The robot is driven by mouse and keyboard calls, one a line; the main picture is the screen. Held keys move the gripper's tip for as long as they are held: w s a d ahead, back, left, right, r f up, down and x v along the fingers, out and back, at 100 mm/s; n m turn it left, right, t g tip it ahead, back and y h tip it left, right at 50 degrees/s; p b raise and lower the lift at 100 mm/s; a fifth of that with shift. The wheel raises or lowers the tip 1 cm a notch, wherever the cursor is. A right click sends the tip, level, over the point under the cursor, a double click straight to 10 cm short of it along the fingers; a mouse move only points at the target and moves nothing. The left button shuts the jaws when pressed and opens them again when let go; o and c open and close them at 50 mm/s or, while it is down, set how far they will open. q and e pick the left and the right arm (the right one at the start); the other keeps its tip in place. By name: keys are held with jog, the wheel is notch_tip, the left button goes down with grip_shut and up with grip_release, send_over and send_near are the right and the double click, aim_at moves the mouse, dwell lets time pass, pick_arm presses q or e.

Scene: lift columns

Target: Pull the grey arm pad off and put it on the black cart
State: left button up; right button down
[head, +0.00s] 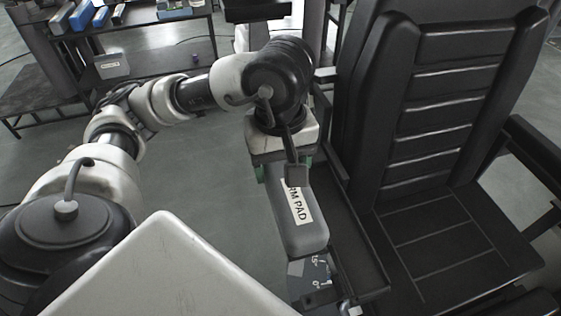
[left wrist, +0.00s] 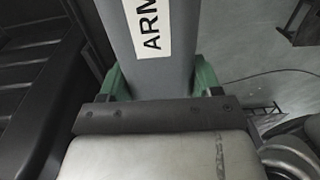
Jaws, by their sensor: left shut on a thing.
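The grey arm pad (head: 298,232) with a white "ARM PAD" label lies lengthwise along the left side of the black chair (head: 440,130), above a metal bracket (head: 312,270). My left gripper (head: 283,172) comes down over the pad's far part, and its green fingers are shut on the pad's two sides. In the left wrist view the pad (left wrist: 165,80) runs up between the green fingers, with its label partly cut off. Whether the pad still touches its mount is hidden. My right gripper is not in view.
A narrow black tray-like part (head: 350,235) lies between pad and seat. Grey floor (head: 190,195) is clear left of the pad.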

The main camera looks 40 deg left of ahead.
pick_arm(q)
jog(key=shift+r, duration=0.2)
jog(key=shift+r+p, duration=2.55)
jog(key=shift+r, duration=0.8)
jog(key=shift+f, duration=0.1)
